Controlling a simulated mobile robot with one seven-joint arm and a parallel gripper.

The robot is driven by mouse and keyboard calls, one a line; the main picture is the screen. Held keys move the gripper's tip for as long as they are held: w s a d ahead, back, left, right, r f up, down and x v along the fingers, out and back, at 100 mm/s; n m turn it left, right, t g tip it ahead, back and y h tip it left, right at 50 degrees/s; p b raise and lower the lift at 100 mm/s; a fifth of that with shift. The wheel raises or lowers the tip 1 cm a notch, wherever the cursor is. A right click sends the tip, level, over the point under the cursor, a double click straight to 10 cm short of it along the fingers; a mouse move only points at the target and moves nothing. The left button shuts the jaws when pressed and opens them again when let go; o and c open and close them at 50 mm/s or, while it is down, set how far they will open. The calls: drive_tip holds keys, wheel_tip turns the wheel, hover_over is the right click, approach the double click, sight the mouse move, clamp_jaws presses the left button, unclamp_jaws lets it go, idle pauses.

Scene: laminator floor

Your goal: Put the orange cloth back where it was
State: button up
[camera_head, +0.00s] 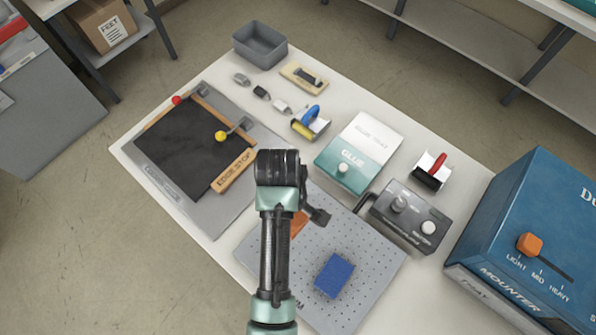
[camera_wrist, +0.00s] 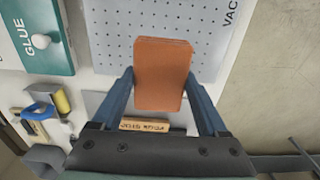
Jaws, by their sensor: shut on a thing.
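The orange cloth (camera_wrist: 162,72) is a folded, flat rectangular pad. In the wrist view it sits between the two fingers of my gripper (camera_wrist: 162,92), which is shut on it by its sides. In the head view only a part of the orange cloth (camera_head: 299,224) shows beside my arm, over the grey perforated vacuum plate (camera_head: 385,262). My gripper (camera_head: 308,218) is mostly hidden there by my arm. I cannot tell how high the cloth is above the plate. A blue cloth (camera_head: 334,275) lies flat on the plate's lower part.
A black board with a wooden edge stop (camera_head: 233,172) lies to the left. A teal glue box (camera_head: 345,165), a grey control box (camera_head: 408,214) and a blue mounter (camera_head: 540,235) stand to the right. A roller (camera_head: 309,123) and a grey bin (camera_head: 260,47) are further back.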

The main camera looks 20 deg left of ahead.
wheel_tip(320, 180, down, 5)
drive_tip(key=shift+w+a+f+p, duration=0.1)
drive_tip(key=shift+a+p, duration=0.05)
drive_tip(key=shift+p, duration=0.15)
drive_tip(key=shift+f, duration=2.2)
drive_tip(key=shift+f, duration=0.1)
drive_tip(key=o, duration=1.2)
wheel_tip(320, 180, up, 12)
drive_tip(key=shift+r, duration=0.1)
